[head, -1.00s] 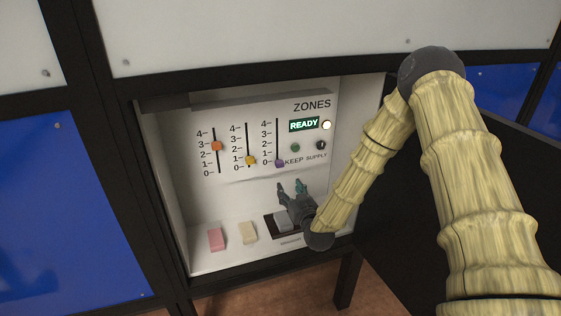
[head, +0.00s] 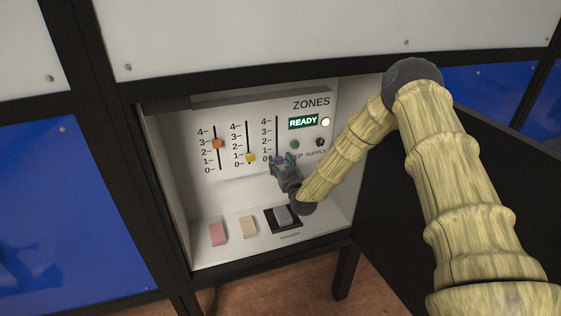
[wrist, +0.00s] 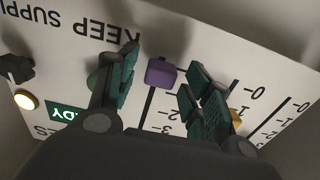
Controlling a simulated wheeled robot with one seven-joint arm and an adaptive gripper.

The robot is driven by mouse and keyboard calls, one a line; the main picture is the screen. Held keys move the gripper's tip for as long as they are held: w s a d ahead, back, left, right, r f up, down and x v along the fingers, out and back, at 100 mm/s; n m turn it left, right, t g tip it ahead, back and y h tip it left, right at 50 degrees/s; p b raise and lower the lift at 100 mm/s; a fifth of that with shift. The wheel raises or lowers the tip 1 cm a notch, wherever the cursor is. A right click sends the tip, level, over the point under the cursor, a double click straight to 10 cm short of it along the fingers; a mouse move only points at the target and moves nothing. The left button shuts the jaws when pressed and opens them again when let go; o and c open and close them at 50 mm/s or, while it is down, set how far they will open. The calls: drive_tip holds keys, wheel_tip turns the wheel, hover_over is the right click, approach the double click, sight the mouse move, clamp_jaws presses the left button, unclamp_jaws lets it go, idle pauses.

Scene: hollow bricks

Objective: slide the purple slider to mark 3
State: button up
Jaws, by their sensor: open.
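The purple slider (wrist: 160,72) sits at the 0 end of the rightmost slot on the panel. In the head view the purple slider (head: 279,160) shows partly behind my fingers. My gripper (head: 282,163) is open in front of the panel. In the wrist view the purple slider lies between and just beyond the two open fingers of my gripper (wrist: 157,85), with space on both sides. I cannot tell how far the fingertips stand from the panel. The scale beside the slot (head: 277,135) is marked 0 to 4.
A lit READY sign (head: 303,122), a lamp (head: 325,122) and a black knob (head: 320,142) are at right.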

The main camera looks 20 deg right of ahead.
sight(277, 129)
drive_tip(key=shift+w, duration=0.2)
clamp_jaws()
wheel_tip(277, 129, up, 12)
drive_tip(key=shift+r+p, duration=0.1)
drive_tip(key=shift+p, duration=0.2)
idle(0.5)
unclamp_jaws()
